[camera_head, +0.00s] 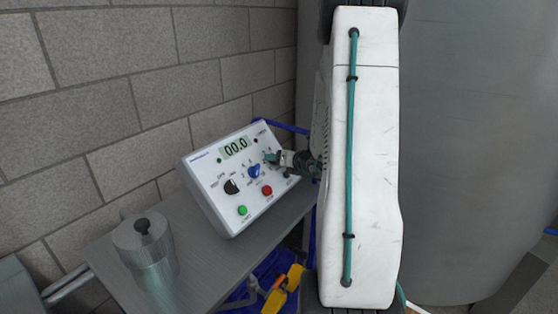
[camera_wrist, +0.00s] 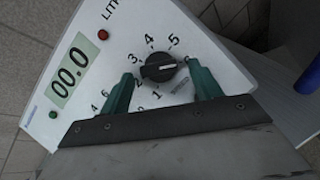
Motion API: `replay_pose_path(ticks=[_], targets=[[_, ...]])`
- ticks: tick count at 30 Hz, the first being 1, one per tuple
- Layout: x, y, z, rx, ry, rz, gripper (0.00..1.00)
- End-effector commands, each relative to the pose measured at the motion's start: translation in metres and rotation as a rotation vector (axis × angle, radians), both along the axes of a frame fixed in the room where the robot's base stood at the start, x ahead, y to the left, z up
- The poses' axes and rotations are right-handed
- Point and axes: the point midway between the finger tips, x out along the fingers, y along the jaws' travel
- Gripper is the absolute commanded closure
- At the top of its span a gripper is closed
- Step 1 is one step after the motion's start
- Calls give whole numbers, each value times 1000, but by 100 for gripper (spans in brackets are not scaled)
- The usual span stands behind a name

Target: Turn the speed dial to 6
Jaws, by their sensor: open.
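The grey-white control panel (camera_head: 215,205) stands tilted on a bench. In the wrist view a black dial (camera_wrist: 158,68) with a white pointer line sits inside a ring of numerals, with 1, 3, 4 and 5 readable. The pointer line lies toward the right, past the 5; the numeral there is partly hidden. My gripper (camera_wrist: 160,72) is open, its green fingers on either side of this dial; I cannot tell whether they touch it. In the head view my gripper (camera_head: 274,158) is at the panel's right side and hides most of that dial.
The panel also has a display (camera_head: 235,147) reading 00.0, a black knob (camera_head: 231,186), a blue knob (camera_head: 254,171), a green button (camera_head: 242,210) and a red button (camera_head: 267,190). A metal canister (camera_head: 148,255) stands at left on the bench. A block wall is behind; a large tank (camera_head: 455,150) is at right.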

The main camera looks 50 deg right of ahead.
Motion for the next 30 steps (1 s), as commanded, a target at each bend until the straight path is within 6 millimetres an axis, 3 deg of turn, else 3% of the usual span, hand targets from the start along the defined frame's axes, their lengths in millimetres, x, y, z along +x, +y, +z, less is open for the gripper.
replay_pose_path(ticks=[12,30], targets=[[-59,10,23,0,0,-4,36],[-66,12,26,0,0,-2,36]])
